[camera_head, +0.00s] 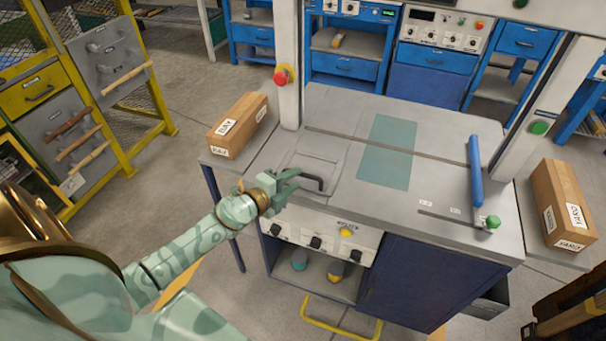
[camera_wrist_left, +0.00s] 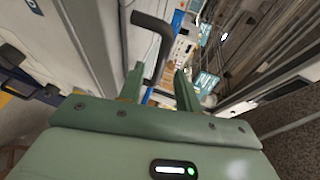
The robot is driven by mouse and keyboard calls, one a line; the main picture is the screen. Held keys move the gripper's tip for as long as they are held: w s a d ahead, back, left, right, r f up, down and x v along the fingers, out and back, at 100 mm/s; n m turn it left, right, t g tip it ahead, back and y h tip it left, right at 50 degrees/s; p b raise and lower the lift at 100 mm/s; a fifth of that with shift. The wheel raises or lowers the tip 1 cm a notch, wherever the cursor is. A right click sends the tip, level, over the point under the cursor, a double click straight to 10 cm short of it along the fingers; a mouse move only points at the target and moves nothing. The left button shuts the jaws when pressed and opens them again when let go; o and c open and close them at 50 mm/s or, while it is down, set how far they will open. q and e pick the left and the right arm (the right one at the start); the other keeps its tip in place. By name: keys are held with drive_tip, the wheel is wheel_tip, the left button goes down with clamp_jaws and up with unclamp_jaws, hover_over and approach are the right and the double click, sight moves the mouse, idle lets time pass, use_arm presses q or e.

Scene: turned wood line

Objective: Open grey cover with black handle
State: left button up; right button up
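The grey cover (camera_head: 318,163) lies flat, flush with the grey top of the workbench, left of its middle. Its black handle (camera_head: 313,184) is a bent bar at the cover's front edge. My left gripper (camera_head: 296,181) is at the handle, reaching in from the left. In the left wrist view its two fingers (camera_wrist_left: 160,82) are apart, and the black handle (camera_wrist_left: 160,40) rises ahead of and between them. I cannot tell whether a finger touches it. My right gripper is in neither view.
The workbench (camera_head: 450,215) has a blue lever (camera_head: 475,170) at the right and a frame post (camera_head: 289,60) behind the cover. Cardboard boxes stand at its left (camera_head: 238,125) and right (camera_head: 562,205) sides. Knobs (camera_head: 316,242) line the front panel below.

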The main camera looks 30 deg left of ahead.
sight(303, 173)
use_arm(q)
drive_tip(key=x, duration=0.4)
drive_tip(key=shift+w+f+b, duration=0.1)
drive_tip(key=shift+b, duration=0.25)
